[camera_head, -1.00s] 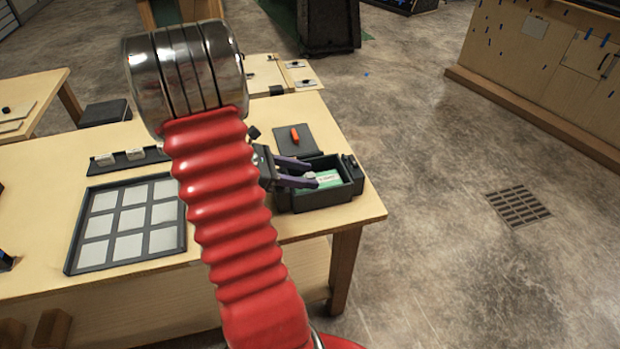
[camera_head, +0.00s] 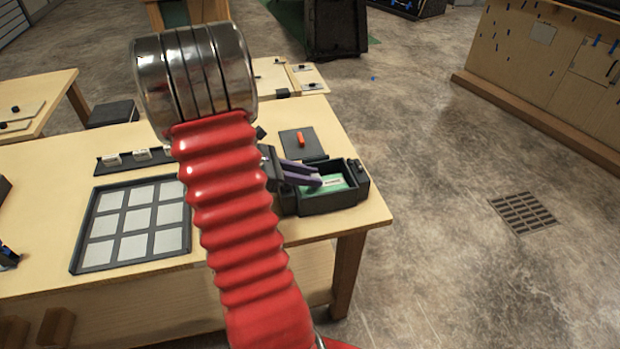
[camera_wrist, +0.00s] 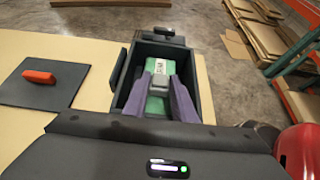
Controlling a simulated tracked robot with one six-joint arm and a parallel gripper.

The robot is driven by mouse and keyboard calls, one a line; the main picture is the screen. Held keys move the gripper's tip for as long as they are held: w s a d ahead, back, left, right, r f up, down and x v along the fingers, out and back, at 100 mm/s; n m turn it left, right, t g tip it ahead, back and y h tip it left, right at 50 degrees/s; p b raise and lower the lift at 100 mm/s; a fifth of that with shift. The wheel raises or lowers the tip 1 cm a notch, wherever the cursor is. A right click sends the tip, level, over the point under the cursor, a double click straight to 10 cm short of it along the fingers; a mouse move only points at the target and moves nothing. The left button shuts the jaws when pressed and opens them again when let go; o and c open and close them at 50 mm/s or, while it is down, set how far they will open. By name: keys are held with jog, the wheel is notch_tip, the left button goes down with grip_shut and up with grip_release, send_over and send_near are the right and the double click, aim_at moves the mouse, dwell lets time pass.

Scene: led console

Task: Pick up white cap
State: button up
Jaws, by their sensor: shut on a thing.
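My gripper (camera_head: 318,181) is over the dark open box (camera_head: 334,202) at the table's right end. In the wrist view, its two purple fingers (camera_wrist: 160,88) are shut on a small pale grey-white block (camera_wrist: 158,82), which I take to be the white cap. The fingers hide its sides. Behind and below it, a green thing with a white label (camera_wrist: 159,67) is in the box. I cannot tell whether the cap touches it. In the head view, the cap is too small to make out clearly.
A dark pad (camera_wrist: 46,82) with an orange piece (camera_wrist: 39,77) lies beside the box. A dark tray with pale squares (camera_head: 137,219) and a strip with small white blocks (camera_head: 112,158) lie to the left. The box walls stand around the fingers.

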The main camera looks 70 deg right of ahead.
notch_tip(320, 180, up, 9)
jog(key=shift+r, duration=0.15)
dwell(1.2)
